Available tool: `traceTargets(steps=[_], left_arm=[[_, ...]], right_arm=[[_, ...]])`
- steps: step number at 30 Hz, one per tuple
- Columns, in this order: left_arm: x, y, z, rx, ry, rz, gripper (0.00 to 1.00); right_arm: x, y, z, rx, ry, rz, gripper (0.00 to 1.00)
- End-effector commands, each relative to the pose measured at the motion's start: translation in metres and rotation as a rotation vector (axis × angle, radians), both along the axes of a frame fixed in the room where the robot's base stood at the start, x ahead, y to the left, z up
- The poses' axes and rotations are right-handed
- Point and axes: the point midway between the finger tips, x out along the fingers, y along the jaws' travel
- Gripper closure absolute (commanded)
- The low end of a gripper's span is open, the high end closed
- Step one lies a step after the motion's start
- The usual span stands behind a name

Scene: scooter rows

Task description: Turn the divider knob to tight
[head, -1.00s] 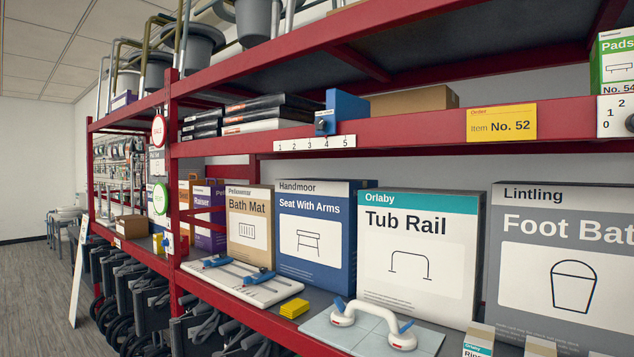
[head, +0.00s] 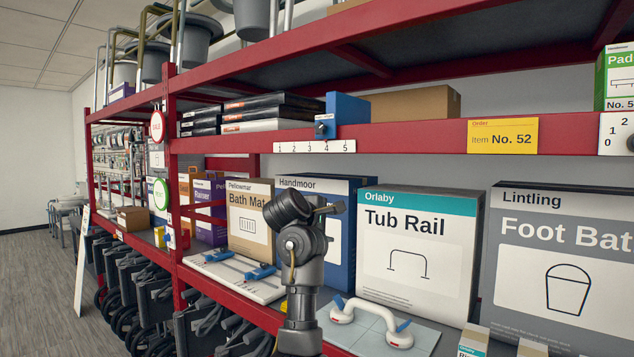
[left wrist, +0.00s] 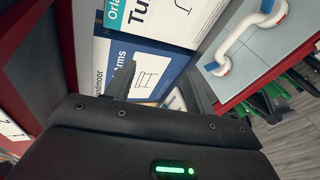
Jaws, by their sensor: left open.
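A blue divider (head: 347,108) stands on the upper red shelf edge, with a small dark knob (head: 321,130) on a blue mount at its lower front. A white scale strip (head: 290,147) numbered 1 to 5 runs along the shelf edge just below it. The knob's exact setting is too small to tell. My left gripper (head: 332,207) is raised in front of the boxes, below the divider and apart from it. In the left wrist view my left gripper (left wrist: 158,88) is open and empty, its fingers spread; the knob does not show there. My right gripper is not in view.
The red upper shelf beam (head: 420,138) crosses above my gripper. Behind it stand the Seat With Arms box (head: 345,250) and the Tub Rail box (head: 420,250). A white grab handle (head: 372,312) lies below. Another numbered white plate (head: 612,130) is at the far right.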

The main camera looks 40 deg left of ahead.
Motion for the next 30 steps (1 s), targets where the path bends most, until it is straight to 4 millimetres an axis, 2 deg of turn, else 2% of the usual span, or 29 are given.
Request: traceTargets(steps=[1,3,6,10,12,15,20,25,30], left_arm=[[-0.013,0.008,0.054,-0.096,-0.084,0.017,0.46],[-0.033,0.016,0.109,-0.233,-0.177,0.028,0.46],[-0.062,0.024,0.171,-0.394,-0.283,0.020,0.46],[-0.092,0.029,0.221,-0.538,-0.372,-0.001,0.46],[-0.102,0.031,0.236,-0.581,-0.398,-0.010,0.46],[-0.109,0.032,0.246,-0.613,-0.415,-0.019,0.46],[-0.108,0.032,0.248,-0.619,-0.418,-0.020,0.46],[-0.089,0.031,0.252,-0.619,-0.415,-0.022,0.46],[-0.057,0.031,0.253,-0.620,-0.414,-0.023,0.46]], right_arm=[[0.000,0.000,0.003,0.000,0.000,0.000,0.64],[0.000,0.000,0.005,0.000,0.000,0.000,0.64],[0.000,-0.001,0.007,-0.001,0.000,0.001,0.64],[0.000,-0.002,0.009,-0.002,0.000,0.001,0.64],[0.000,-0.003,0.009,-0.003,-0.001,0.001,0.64],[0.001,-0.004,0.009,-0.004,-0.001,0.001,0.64],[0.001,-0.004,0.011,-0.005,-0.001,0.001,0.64],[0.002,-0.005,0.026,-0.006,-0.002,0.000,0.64],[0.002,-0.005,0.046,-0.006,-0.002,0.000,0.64]])
